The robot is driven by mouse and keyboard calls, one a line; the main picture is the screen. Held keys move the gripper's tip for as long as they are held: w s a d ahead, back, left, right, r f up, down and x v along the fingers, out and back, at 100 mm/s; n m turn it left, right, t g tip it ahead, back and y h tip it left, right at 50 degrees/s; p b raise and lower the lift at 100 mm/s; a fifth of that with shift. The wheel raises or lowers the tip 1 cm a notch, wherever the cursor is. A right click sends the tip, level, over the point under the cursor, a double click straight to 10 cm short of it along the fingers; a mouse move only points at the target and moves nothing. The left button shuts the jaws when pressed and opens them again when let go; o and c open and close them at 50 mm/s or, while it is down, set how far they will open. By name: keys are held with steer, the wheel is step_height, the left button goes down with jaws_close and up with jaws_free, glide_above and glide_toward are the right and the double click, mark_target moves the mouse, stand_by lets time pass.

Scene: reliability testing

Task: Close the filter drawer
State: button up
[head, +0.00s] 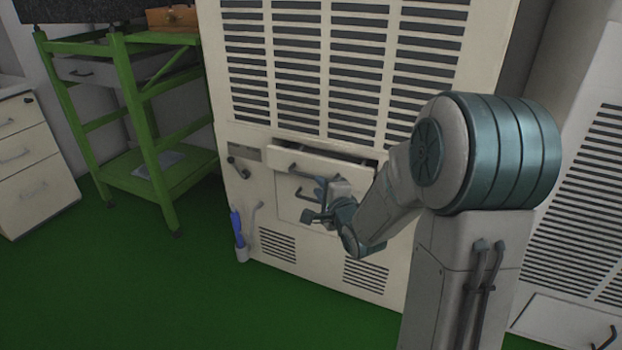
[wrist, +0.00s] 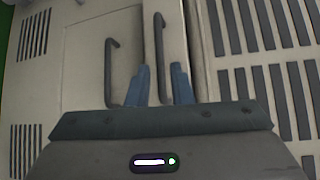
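The filter drawer (head: 325,164) is a narrow cream drawer below the large vents of a cream cabinet (head: 258,150). It stands partly pulled out, with a dark gap above its front. In the wrist view the drawer front (wrist: 176,32) is a narrow strip with a dark bar handle (wrist: 159,35). My gripper (head: 314,200) is in front of the cabinet near the drawer. In the wrist view my gripper (wrist: 160,75) has its two blue fingers apart, and the drawer handle lies between them in the picture. I cannot tell whether they touch anything.
A lower panel with its own dark handle (wrist: 110,70) sits beside the drawer in the wrist view. A holder with a blue object (head: 237,228) is on the cabinet's left side. A green cart (head: 160,190) and white drawers (head: 35,165) stand left. Green floor (head: 150,290) is clear.

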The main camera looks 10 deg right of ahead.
mark_target(311, 176)
steer(key=b+x, duration=0.2)
steer(key=x, duration=0.5)
steer(key=shift+w+f, duration=0.15)
steer(key=shift+w, duration=0.15)
jaws_close()
